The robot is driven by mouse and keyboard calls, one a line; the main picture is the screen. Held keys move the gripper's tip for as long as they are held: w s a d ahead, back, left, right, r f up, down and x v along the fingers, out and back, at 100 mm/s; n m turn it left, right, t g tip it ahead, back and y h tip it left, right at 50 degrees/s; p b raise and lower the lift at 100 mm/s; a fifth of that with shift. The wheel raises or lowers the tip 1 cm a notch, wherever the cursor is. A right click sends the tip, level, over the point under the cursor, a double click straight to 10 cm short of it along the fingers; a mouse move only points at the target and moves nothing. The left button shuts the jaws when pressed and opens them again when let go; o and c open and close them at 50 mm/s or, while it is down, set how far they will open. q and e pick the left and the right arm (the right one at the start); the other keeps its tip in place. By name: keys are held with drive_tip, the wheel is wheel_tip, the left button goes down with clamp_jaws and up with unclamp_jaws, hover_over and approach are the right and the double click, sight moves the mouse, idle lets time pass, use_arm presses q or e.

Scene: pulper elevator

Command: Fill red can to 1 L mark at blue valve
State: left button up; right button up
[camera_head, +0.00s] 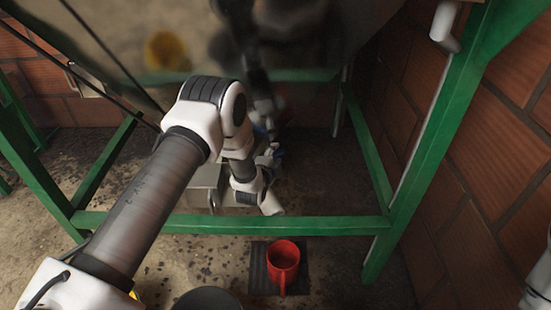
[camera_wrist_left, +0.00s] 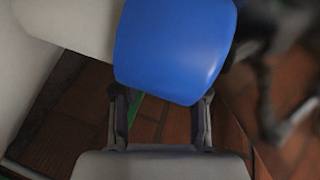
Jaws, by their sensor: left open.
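The red can (camera_head: 283,262) stands upright on a dark mat on the floor, in front of the lower green bar. Its open top faces up, but its fill level and 1 L mark cannot be made out. The blue valve handle (camera_wrist_left: 175,45) fills the upper middle of the left wrist view. A small bit of blue, probably the handle, shows beside my left gripper (camera_head: 268,155) in the head view. In the left wrist view my left gripper (camera_wrist_left: 163,98) is open, its fingers at either side of the handle's lower end. Whether they touch it cannot be told. My right gripper is out of view.
A green frame surrounds the area, with its lower bar (camera_head: 320,225) crossing behind the can and a post (camera_head: 415,150) at the right. The dark mat (camera_head: 258,275) lies under the can. A dark round vessel (camera_head: 207,299) stands left of it. Brick walls (camera_head: 500,150) close the right side.

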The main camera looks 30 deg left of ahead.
use_arm(q)
drive_tip(key=shift+w, duration=0.25)
clamp_jaws()
drive_tip(key=shift+s+d+m+g+h+p, duration=0.15)
drive_tip(key=shift+s+d+m+h+p, duration=0.35)
drive_tip(key=shift+m+h+p, duration=0.6)
drive_tip(key=shift+s+d+m+g+h+p, duration=0.1)
drive_tip(key=shift+s+d+m+h+p, duration=0.5)
drive_tip(key=shift+h, duration=0.85)
drive_tip(key=shift+s+d+m+g+h+p, duration=0.15)
drive_tip(key=shift+s+d+m+h+p, duration=0.15)
drive_tip(key=shift+s+m+h+p, duration=0.6)
drive_tip(key=shift+w+m+h, duration=0.25)
drive_tip(key=shift+m+h, duration=0.05)
drive_tip(key=shift+h, duration=0.05)
